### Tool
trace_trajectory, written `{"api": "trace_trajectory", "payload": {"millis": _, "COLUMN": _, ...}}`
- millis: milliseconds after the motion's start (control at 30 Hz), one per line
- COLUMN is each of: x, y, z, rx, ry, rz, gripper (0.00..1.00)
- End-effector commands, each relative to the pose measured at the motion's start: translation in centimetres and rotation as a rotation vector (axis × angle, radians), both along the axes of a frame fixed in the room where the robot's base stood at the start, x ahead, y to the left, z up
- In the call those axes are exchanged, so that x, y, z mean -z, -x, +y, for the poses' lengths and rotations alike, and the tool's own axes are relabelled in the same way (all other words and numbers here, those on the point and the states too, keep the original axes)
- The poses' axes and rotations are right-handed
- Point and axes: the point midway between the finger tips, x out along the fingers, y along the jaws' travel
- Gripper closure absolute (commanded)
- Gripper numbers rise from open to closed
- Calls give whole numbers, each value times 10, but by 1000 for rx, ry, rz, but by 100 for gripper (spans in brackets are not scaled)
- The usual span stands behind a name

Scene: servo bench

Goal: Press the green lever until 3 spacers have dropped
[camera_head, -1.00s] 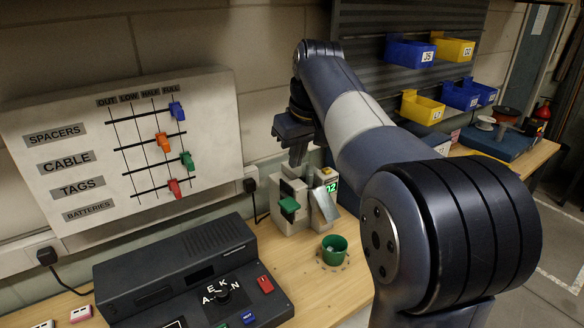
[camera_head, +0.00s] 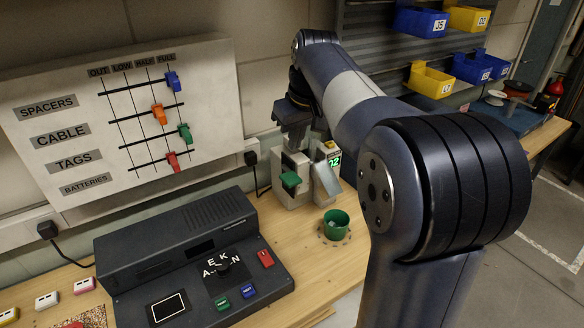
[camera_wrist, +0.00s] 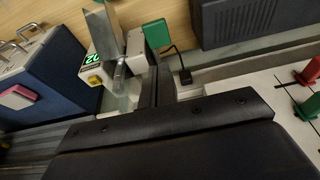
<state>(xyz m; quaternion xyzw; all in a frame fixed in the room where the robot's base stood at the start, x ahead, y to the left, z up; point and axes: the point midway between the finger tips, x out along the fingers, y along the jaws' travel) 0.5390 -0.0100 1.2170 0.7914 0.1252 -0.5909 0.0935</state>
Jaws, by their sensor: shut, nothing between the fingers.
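The grey spacer dispenser (camera_head: 292,191) stands on the bench against the wall. Its green lever (camera_head: 290,181) sticks out at the front and also shows in the wrist view (camera_wrist: 157,34). Its small green display (camera_head: 335,160) appears to read 02. A green cup (camera_head: 336,219) stands in front of it, with something pale inside. My gripper (camera_head: 297,146) is shut and empty, just above and behind the lever, pointing down. A gap shows between fingertips and lever in the head view; contact with the dispenser's top cannot be told.
A dark console (camera_head: 190,262) with buttons and a knob lies left of the dispenser. A white slider board (camera_head: 125,120) leans on the wall, labelled SPACERS, CABLE, TAGS, BATTERIES. Blue and yellow bins (camera_head: 430,82) hang at the right. Bare bench lies around the cup.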

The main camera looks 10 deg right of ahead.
Motion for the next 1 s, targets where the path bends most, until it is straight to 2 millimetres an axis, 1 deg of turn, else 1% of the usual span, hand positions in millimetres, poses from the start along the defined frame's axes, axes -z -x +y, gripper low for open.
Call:
{"api": "trace_trajectory", "payload": {"millis": 33, "x": 11, "y": -2, "z": 1, "rx": -2, "ry": 0, "rz": 4, "gripper": 100}}
{"api": "trace_trajectory", "payload": {"millis": 200, "x": 46, "y": -12, "z": 5, "rx": -2, "ry": 0, "rz": 4, "gripper": 100}}
{"api": "trace_trajectory", "payload": {"millis": 400, "x": 77, "y": -14, "z": 5, "rx": 0, "ry": 0, "rz": 3, "gripper": 100}}
{"api": "trace_trajectory", "payload": {"millis": 500, "x": 85, "y": -14, "z": 5, "rx": 0, "ry": 0, "rz": 2, "gripper": 100}}
{"api": "trace_trajectory", "payload": {"millis": 600, "x": 90, "y": -14, "z": 5, "rx": 0, "ry": 0, "rz": 0, "gripper": 100}}
{"api": "trace_trajectory", "payload": {"millis": 1000, "x": 93, "y": -14, "z": 5, "rx": 0, "ry": 0, "rz": 0, "gripper": 100}}
